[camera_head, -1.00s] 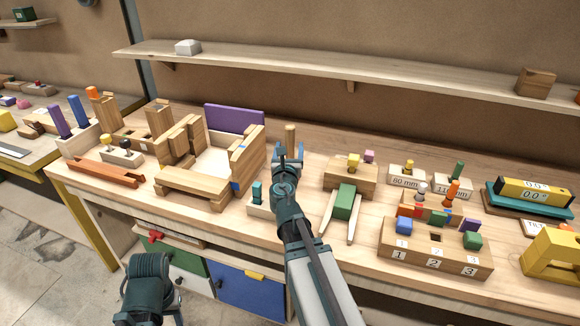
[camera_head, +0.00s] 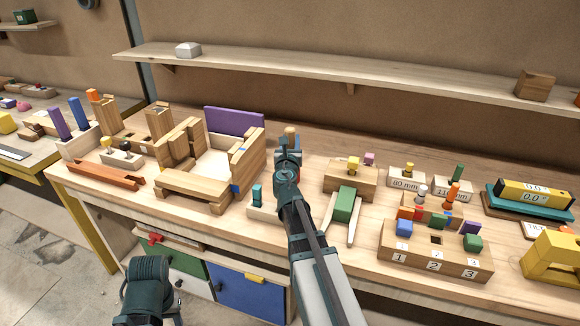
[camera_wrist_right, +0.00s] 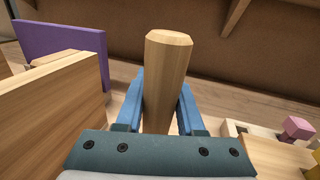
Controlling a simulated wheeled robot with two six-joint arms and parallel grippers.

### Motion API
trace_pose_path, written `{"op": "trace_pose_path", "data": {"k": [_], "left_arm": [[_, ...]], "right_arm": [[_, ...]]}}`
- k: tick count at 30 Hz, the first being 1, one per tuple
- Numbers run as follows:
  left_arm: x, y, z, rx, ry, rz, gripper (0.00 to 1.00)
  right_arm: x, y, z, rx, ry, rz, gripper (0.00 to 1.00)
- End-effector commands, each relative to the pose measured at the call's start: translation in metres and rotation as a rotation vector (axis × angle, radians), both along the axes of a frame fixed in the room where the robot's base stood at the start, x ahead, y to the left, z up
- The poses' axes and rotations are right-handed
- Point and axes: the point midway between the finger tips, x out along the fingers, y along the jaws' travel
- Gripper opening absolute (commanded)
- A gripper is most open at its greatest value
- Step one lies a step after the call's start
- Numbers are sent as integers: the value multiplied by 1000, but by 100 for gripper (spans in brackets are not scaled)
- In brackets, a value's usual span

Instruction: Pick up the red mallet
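A pale wooden handle (camera_head: 290,131) stands upright on the bench beside the tray-like wooden frame. In the right wrist view the handle (camera_wrist_right: 167,75) rises between the two blue fingers.
A wooden frame with a purple panel (camera_head: 234,119) stands close on the left. A wooden block (camera_head: 350,178) with a green piece (camera_head: 344,204) is on the right. A numbered block (camera_head: 435,250) lies further right. A wall shelf (camera_head: 330,73) runs above the bench.

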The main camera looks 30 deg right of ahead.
Motion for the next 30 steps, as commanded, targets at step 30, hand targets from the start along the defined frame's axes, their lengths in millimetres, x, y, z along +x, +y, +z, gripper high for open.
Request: {"op": "trace_pose_path", "data": {"k": [30], "left_arm": [[0,0,0,0,0,0,50]], "right_arm": [[0,0,0,-1,1,0,0]]}}
